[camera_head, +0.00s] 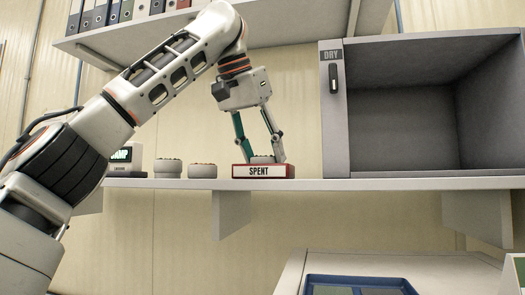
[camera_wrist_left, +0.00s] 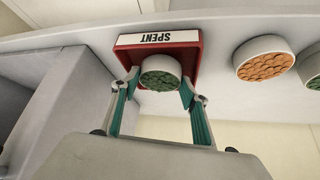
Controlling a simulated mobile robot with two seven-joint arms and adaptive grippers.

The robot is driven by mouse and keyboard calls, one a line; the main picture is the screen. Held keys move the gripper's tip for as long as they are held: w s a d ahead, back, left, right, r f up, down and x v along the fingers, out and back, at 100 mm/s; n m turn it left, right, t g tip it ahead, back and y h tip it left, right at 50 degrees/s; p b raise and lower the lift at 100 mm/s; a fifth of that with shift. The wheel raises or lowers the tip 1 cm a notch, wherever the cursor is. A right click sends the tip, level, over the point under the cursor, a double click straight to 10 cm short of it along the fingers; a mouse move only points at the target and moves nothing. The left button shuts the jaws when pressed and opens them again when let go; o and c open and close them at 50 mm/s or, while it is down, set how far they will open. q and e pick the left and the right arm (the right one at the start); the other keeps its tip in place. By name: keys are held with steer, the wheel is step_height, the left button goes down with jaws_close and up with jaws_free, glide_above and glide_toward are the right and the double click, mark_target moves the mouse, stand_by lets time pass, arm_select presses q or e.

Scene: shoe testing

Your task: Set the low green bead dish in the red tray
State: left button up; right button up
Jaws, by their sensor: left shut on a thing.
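My left gripper (camera_head: 262,155) points down over the shelf, shut on a small grey-white dish of green beads (camera_wrist_left: 160,72). Its fingers hold the dish from two sides. The dish (camera_head: 262,159) also shows in the head view, just above the front wall of the red tray (camera_head: 292,171). The tray, labelled SPENT, also shows in the left wrist view (camera_wrist_left: 194,56), with the dish within its outline. I cannot tell whether the dish touches the tray's floor. My right gripper is not in view.
Two more dishes (camera_head: 202,171) (camera_head: 168,168) stand left of the tray; in the left wrist view one holds orange beads (camera_wrist_left: 263,60), the other green (camera_wrist_left: 312,70). A grey open cabinet labelled DRY (camera_head: 335,120) stands to the right. A shelf with binders (camera_head: 115,28) hangs above.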

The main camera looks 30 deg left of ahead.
arm_select(q)
steer(key=shift+f, duration=0.5)
steer(key=o, duration=1.2)
steer(key=v, duration=0.7)
steer(key=shift+r, duration=0.2)
steer(key=shift+s+f, duration=0.1)
steer(key=shift+s, duration=0.05)
